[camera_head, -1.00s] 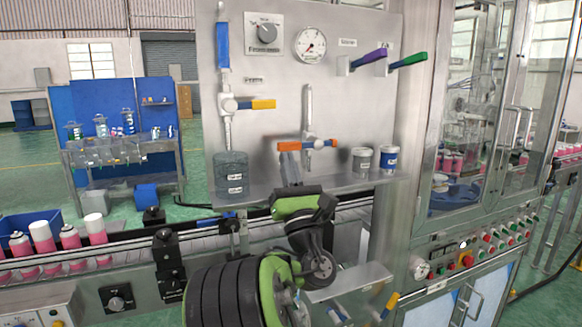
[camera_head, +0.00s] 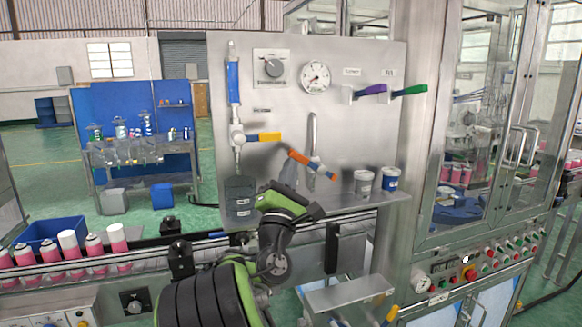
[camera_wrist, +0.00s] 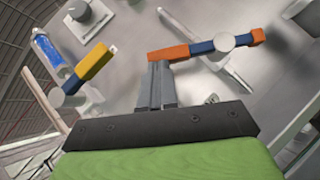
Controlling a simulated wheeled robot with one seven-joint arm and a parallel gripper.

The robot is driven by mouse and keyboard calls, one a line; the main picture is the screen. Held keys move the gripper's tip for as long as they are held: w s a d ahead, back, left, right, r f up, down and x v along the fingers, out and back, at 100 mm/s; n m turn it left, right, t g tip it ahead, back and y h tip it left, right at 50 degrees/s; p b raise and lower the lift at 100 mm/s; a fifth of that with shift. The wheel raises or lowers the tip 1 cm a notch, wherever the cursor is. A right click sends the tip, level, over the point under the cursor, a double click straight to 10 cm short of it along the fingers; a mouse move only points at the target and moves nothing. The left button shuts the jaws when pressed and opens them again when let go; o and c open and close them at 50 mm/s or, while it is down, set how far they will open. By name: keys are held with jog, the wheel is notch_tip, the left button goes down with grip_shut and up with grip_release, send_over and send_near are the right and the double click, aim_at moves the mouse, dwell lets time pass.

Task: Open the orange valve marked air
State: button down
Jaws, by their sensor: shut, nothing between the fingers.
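The orange valve (camera_head: 297,157) is on the steel panel, on a thin vertical pipe. Its lever has orange ends and a blue middle, and it is tilted with its left end higher than its right. It also shows in the wrist view (camera_wrist: 168,53). My gripper (camera_head: 291,163) is shut and empty, its grey fingers pointing up at the lever's left end. In the wrist view the fingertips (camera_wrist: 160,64) meet the underside of that orange end and seem to touch it. I cannot read an air marking.
A yellow-handled valve (camera_head: 270,137) is to the left on its own pipe. A purple handle (camera_head: 373,89) and a green handle (camera_head: 410,90) are at upper right. A white cup (camera_head: 363,182) and a blue-labelled cup (camera_head: 391,179) stand on the shelf, right of my gripper.

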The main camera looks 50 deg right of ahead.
jog(key=s+d+r+m+g+y+p, duration=0.2)
jog(key=d+r+m+g+y+p, duration=0.2)
jog(key=m+p, duration=0.8)
notch_tip(320, 180, up, 2)
jog(key=g+p, duration=0.3)
jog(key=shift+s+r+g+y, duration=0.15)
jog(key=shift+r+g+y, duration=0.15)
jog(key=shift+g, duration=0.1)
jog(key=shift+f, duration=0.15)
